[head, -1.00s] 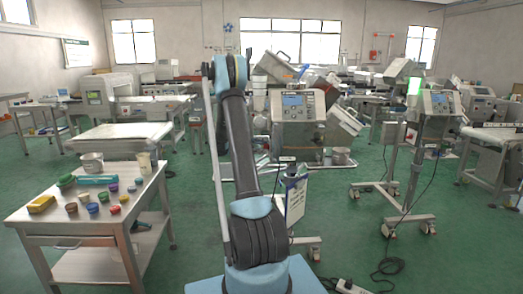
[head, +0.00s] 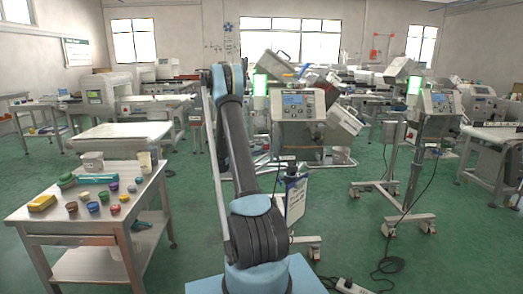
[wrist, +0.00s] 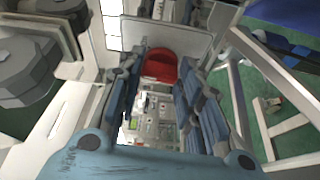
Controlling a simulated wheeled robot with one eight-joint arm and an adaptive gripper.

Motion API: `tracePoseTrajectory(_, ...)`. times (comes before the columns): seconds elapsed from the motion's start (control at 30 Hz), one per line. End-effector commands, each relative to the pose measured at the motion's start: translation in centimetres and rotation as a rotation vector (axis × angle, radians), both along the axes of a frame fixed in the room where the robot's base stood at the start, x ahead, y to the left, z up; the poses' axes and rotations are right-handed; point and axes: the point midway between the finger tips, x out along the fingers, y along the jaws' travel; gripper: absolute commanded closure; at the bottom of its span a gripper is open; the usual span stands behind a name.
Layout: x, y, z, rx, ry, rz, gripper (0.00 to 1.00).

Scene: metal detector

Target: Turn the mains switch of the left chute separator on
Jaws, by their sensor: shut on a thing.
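The left chute separator (head: 299,104) stands ahead of me in the head view, with a grey control box, a blue display and a green-lit lamp (head: 260,85) at its upper left. In the wrist view, a red knob (wrist: 160,66), which looks like the mains switch, sits between the ends of my fingers. My gripper (wrist: 164,76) is closed on it; the exact contact is partly hidden by the fingers. The knob's turned position is hard to read. In the head view my gripper is hidden behind my own arm.
A similar separator (head: 438,104) stands on a wheeled frame to the right. A steel table (head: 60,215) with small cups is at the left. A power strip (head: 350,286) and cable lie on the floor at the front right. Green floor is open between them.

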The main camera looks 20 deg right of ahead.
Motion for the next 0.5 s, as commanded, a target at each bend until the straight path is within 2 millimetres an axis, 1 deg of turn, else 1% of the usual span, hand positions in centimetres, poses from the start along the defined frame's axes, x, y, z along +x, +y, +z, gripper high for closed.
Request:
tracePoseTrajectory(0.07,-0.09,0.05,-0.44,-0.014,-0.070,-0.002,0.91)
tracePoseTrajectory(0.5,0.10,-0.09,-0.72,-0.125,-0.450,-0.002,0.91)
